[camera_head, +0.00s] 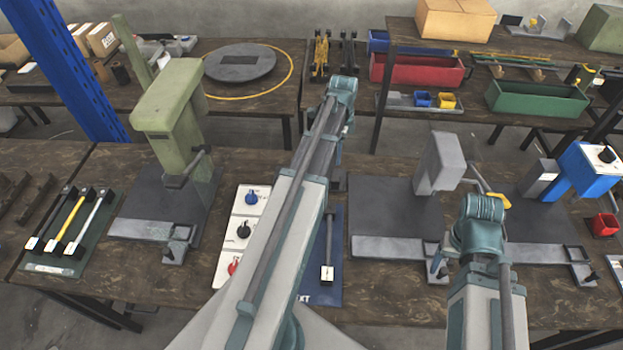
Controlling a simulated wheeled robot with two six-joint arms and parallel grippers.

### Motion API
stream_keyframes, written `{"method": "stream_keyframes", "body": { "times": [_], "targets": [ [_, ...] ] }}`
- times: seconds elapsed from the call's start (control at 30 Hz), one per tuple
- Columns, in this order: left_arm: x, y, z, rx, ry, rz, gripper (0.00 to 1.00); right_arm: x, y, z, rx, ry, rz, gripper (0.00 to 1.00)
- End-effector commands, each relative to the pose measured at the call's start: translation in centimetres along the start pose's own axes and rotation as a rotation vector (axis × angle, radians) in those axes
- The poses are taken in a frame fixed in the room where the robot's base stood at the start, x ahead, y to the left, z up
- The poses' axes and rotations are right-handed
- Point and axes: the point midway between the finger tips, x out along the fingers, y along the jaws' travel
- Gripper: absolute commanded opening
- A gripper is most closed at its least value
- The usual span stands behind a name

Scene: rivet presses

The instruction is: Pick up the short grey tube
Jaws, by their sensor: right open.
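A grey tube (330,236) stretches away from me on the blue mat (334,291), partly hidden by my left arm (290,200). A pale grey tube (93,222) lies in the dark green rack (55,268) at the far left, beside a yellow tube (73,222) and a dark one. I cannot tell which grey tube is the short one. My left gripper is not in view. My right arm (480,215) reaches over the right of the bench, well away from both grey tubes. Its gripper is open, mostly hidden behind the arm; I see nothing held.
A green press (168,100) stands at the left, a grey press (440,160) right of centre and a blue press (590,170) at the right. A white panel with coloured knobs (244,228) lies left of the blue mat. A red bin (605,224) is at the right edge.

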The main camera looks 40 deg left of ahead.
Motion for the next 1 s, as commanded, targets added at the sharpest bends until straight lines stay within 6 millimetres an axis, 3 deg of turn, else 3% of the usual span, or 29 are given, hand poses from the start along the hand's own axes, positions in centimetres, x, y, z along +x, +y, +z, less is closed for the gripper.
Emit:
{"method": "stream_keyframes", "body": {
  "times": [0.6,1.0],
  "targets": [
    [7.8,0.1,0.0,-0.001,0.0,0.0,0.72,7.8,-0.7,-0.5,0.001,0.0,0.0,0.72],
    [8.8,0.1,0.1,-0.002,0.0,0.0,0.72,8.7,-0.8,-0.5,0.001,0.0,0.0,0.72]
  ]
}}
